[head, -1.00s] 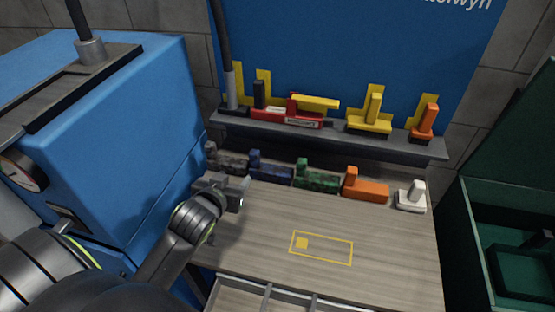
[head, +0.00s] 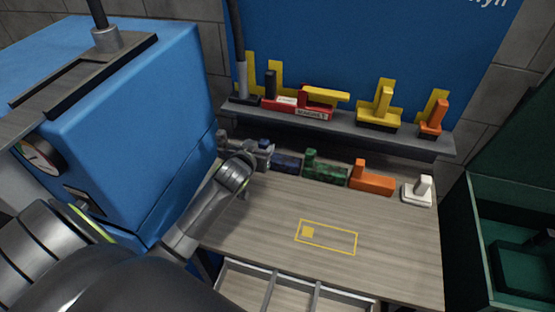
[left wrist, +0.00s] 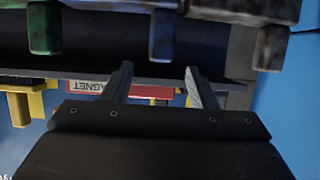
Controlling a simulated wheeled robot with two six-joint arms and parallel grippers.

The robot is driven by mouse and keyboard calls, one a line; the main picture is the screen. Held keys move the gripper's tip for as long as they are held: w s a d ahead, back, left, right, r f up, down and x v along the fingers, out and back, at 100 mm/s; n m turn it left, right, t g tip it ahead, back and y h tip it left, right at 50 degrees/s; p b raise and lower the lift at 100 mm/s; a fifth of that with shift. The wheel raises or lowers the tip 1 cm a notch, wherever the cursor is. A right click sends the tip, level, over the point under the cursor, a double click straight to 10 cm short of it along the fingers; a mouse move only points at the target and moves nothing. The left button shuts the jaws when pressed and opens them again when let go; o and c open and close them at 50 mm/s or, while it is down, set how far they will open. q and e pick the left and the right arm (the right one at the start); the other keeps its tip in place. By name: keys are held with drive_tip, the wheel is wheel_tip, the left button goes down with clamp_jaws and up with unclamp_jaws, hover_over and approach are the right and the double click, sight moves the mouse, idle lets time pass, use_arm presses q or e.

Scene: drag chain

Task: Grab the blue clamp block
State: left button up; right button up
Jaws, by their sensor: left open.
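The blue clamp block (head: 287,164) stands in the row at the back of the wooden bench, between a dark grey block and a green block (head: 326,172). My left gripper (head: 262,153) is over its left part and hides some of it. In the left wrist view, the blue block's upright post (left wrist: 163,36) hangs from the top of the picture. The open fingers of my left gripper (left wrist: 160,78) point toward it, with nothing between them. I cannot tell whether they touch the block. The dark grey block (left wrist: 270,46) is at the upper right there. My right gripper is out of view.
An orange block (head: 373,183) and a white block (head: 417,191) stand further right. A grey shelf (head: 350,137) with red, yellow and orange pieces runs behind. A blue machine (head: 130,120) borders the left. The bench front, with a yellow outline (head: 327,240), is clear.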

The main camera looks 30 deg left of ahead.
sight(262, 144)
use_arm(q)
drive_tip(key=shift+f+p+x, duration=0.1)
drive_tip(key=shift+p+x, duration=0.25)
drive_tip(key=shift+x, duration=1)
drive_tip(key=shift+f+p+x, duration=0.15)
drive_tip(key=shift+p+x, duration=0.2)
drive_tip(key=shift+x, duration=0.95)
drive_tip(key=shift+s, duration=0.15)
clamp_jaws()
